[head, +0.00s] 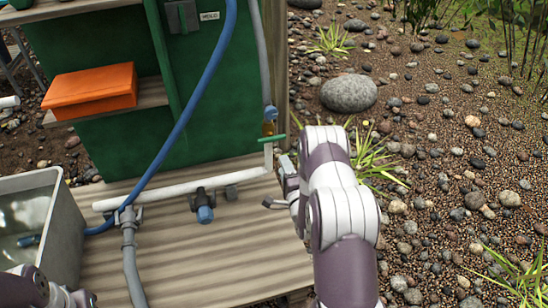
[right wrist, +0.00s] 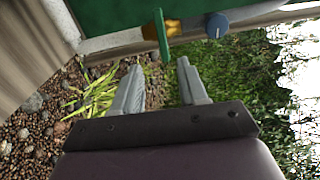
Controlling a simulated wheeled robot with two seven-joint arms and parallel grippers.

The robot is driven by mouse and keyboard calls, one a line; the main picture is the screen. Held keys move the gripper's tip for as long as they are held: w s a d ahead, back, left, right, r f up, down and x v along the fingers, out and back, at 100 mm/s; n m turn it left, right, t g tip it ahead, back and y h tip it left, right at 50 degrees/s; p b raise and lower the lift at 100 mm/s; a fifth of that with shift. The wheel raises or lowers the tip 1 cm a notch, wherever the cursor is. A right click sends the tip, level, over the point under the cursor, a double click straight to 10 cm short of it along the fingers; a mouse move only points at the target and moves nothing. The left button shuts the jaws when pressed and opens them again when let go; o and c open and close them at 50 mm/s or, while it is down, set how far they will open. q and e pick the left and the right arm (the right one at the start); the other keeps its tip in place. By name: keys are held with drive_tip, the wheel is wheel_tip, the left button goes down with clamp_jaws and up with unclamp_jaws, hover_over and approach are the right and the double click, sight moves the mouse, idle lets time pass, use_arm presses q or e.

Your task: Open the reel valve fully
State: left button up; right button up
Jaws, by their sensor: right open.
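The reel valve has a brass body (head: 268,128) and a green lever handle (head: 271,138), on the upright pipe at the right edge of the green cabinet. The lever lies crosswise to that pipe. In the right wrist view the green handle (right wrist: 162,36) crosses the brass body (right wrist: 173,27). My right gripper (head: 275,181) is open and empty, just below the valve in the head view. In the right wrist view its fingertips (right wrist: 159,66) stand either side of the handle's near end; I cannot tell any contact. My left gripper (head: 80,297) shows only partly at the bottom left.
A white pipe (head: 180,187) with a blue-ended valve (head: 204,213) runs along the wooden deck (head: 220,262). A blue hose (head: 184,115) crosses the cabinet (head: 205,75). A water tub (head: 68,225) stands left. Pebbly ground lies right.

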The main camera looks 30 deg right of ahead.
sight(273, 141)
drive_tip(key=b+x, duration=0.4)
drive_tip(key=x, duration=0.6)
drive_tip(key=shift+w+r, duration=0.1)
drive_tip(key=shift+w, duration=0.5)
drive_tip(key=shift+r, duration=0.1)
clamp_jaws()
